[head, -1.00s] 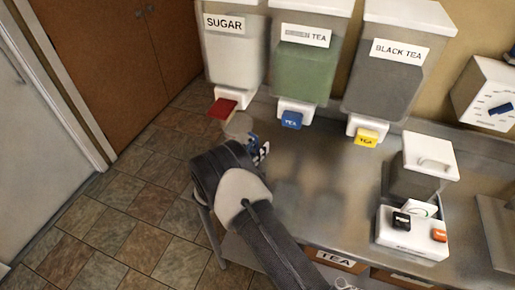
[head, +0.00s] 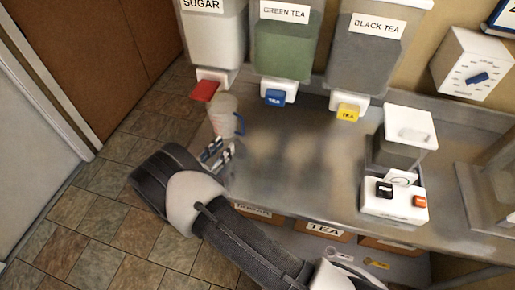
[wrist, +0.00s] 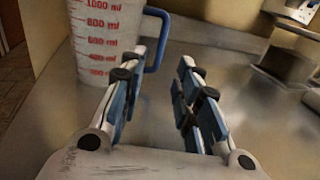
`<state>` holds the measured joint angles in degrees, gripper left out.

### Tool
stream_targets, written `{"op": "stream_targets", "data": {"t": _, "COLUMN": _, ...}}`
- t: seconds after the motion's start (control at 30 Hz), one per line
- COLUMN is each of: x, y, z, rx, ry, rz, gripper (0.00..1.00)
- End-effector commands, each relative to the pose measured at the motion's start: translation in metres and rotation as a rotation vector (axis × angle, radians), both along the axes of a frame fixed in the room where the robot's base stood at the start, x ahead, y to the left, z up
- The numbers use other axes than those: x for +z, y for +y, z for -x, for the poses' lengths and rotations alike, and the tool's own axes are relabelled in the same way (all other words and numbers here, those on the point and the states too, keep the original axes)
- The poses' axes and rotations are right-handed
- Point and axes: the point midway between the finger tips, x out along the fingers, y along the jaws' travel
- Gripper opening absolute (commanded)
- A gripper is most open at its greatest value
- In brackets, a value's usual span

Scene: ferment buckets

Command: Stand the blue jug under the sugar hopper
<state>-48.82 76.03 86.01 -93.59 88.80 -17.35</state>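The blue jug (head: 223,116) is a clear measuring jug with a blue handle and red markings. It stands upright on the steel counter, below and slightly right of the red tap (head: 206,90) of the sugar hopper (head: 214,35). In the wrist view the jug (wrist: 105,40) stands beyond the left finger, its blue handle toward the right. My gripper (head: 217,154) is in front of the jug, nearer the counter's front edge. In the wrist view my gripper (wrist: 160,92) has its fingers apart with only bare counter between them.
The green tea hopper (head: 283,45) and black tea hopper (head: 365,50) stand to the right. A white machine with a grey lidded box (head: 400,150) and a dial timer (head: 473,65) are further right. The middle of the counter (head: 300,150) is clear.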

Motion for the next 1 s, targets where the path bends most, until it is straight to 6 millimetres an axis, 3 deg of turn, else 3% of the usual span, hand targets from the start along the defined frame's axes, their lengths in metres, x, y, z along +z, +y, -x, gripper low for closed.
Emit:
{"op": "stream_targets", "data": {"t": 0.17, "x": 0.004, "y": -0.003, "z": 0.0, "rx": -0.012, "ry": -0.001, "rz": -0.009, "gripper": 0.3}}
{"op": "stream_targets", "data": {"t": 0.27, "x": 0.024, "y": -0.019, "z": -0.004, "rx": -0.076, "ry": -0.005, "rz": -0.06, "gripper": 0.3}}
{"op": "stream_targets", "data": {"t": 0.47, "x": 0.104, "y": -0.1, "z": 0.005, "rx": -0.372, "ry": -0.033, "rz": -0.318, "gripper": 0.3}}
{"op": "stream_targets", "data": {"t": 0.67, "x": 0.166, "y": -0.174, "z": 0.05, "rx": -0.666, "ry": -0.09, "rz": -0.621, "gripper": 0.3}}
{"op": "stream_targets", "data": {"t": 0.8, "x": 0.202, "y": -0.215, "z": 0.098, "rx": -0.866, "ry": -0.157, "rz": -0.862, "gripper": 0.3}}
{"op": "stream_targets", "data": {"t": 1.0, "x": 0.236, "y": -0.247, "z": 0.176, "rx": -1.121, "ry": -0.291, "rz": -1.241, "gripper": 0.3}}
